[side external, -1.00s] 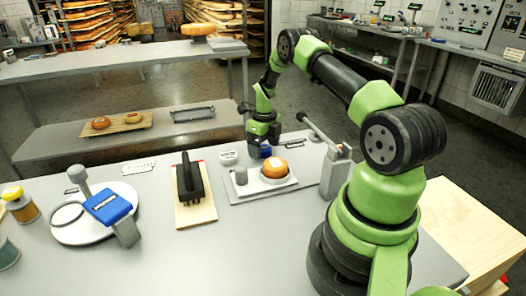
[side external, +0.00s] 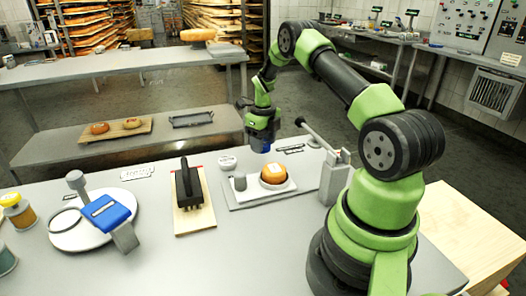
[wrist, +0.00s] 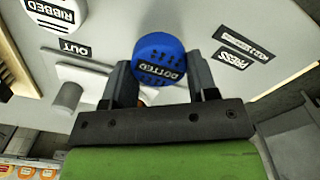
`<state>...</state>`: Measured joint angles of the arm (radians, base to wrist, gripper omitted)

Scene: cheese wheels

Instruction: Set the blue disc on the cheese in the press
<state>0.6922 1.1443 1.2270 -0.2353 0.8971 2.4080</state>
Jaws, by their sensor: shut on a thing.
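My gripper (wrist: 160,88) is shut on the blue disc (wrist: 160,52), whose label reads "DOTTED" in the wrist view. In the side view the blue disc (side external: 261,147) shows under my gripper (side external: 261,140), raised above the table's far edge, behind the press. The orange cheese (side external: 272,173) with a pale top label sits on the white plate of the press (side external: 240,202). The disc is apart from the cheese. In the wrist view the cheese is mostly hidden behind my gripper.
The press's lever post (side external: 335,182) stands right of the cheese, its arm slanting up left. A small grey cylinder (side external: 240,182) stands left of the cheese. A white disc marked "RIBBED" (wrist: 52,10) lies nearby.

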